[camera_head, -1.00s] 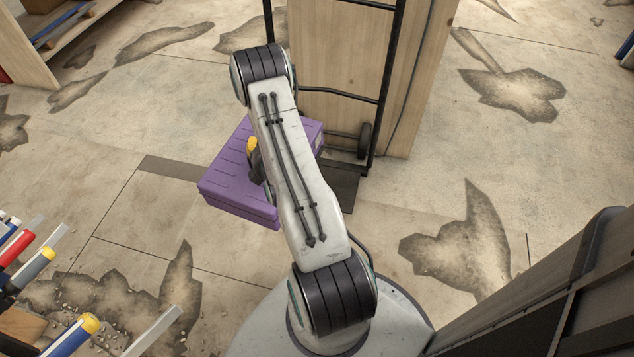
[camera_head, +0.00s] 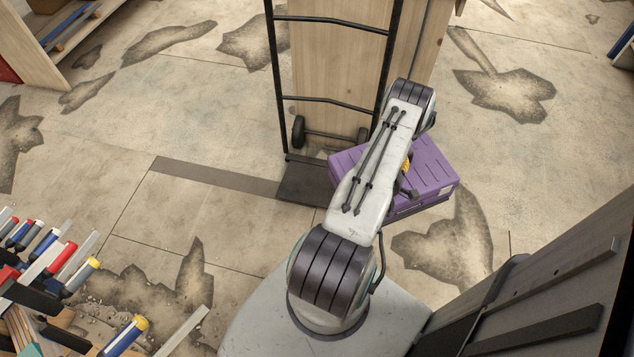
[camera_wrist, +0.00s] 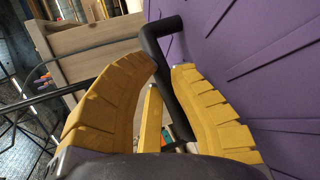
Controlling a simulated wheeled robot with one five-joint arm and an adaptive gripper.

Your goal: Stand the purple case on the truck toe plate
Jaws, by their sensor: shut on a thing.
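The purple case (camera_head: 428,172) hangs at the right of the hand truck in the head view, partly hidden behind my arm. My gripper (camera_head: 407,170) is shut on its dark handle; in the wrist view my gripper (camera_wrist: 163,88) has its yellow fingers on either side of the handle (camera_wrist: 165,38), with the case's ribbed purple face (camera_wrist: 255,60) close on the right. The dark toe plate (camera_head: 303,184) lies on the floor at the foot of the hand truck (camera_head: 277,80), to the left of the case. The case's underside is hidden, so its height above the floor is unclear.
A wooden panel (camera_head: 335,60) stands behind the truck. A dark strip (camera_head: 215,178) runs along the floor left of the toe plate. A rack of coloured tools (camera_head: 50,260) is at lower left, and a dark panelled structure (camera_head: 550,270) at lower right. Floor left of the truck is clear.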

